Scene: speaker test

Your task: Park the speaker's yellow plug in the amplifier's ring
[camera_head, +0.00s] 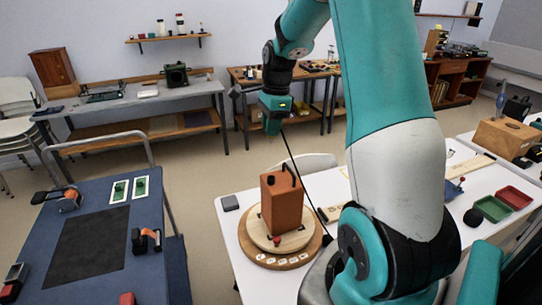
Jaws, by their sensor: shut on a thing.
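The speaker looks like an orange-brown wooden box (281,212) standing upright on a round wooden turntable (262,256) on the white table. A small black hooked part shows at its top. My gripper (272,124) is high above and behind the box, pointing down. A thin black cable (303,187) runs taut from my gripper down to the right, past the box, to the table. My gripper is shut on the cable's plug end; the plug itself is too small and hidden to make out. I cannot tell which thing is the amplifier, and no ring shows clearly.
A blue cart (146,195) with a dark mat and small tools stands at the left. Green (493,208) and red (515,197) trays lie on the white table at right. Grey-topped and wooden benches stand behind. Floor between cart and table is clear.

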